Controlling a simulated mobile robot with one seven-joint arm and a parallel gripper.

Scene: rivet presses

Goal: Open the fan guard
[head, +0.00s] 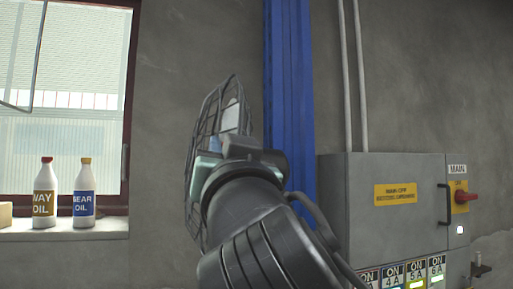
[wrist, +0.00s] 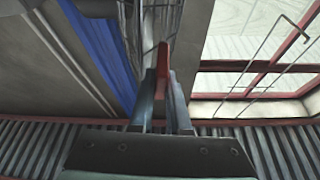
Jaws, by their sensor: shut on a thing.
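The fan guard (head: 213,112) is a dark wire cage beside the blue post in the head view. It is seen nearly edge-on and stands out from the wall. My arm covers its lower right part. In the wrist view, part of its wire mesh (wrist: 153,22) shows beyond the fingertips. My gripper (wrist: 162,85) is shut on a red tab (wrist: 164,58), which sticks up between the two fingers. Where the tab joins the guard cannot be made out. The fingertips are hidden behind my wrist in the head view.
A blue post (head: 288,85) stands right behind the guard. A grey electrical cabinet (head: 395,220) with a red switch is at the right. Two oil bottles (head: 44,195) (head: 85,195) stand on the window sill (head: 110,228). The wall between window and guard is clear.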

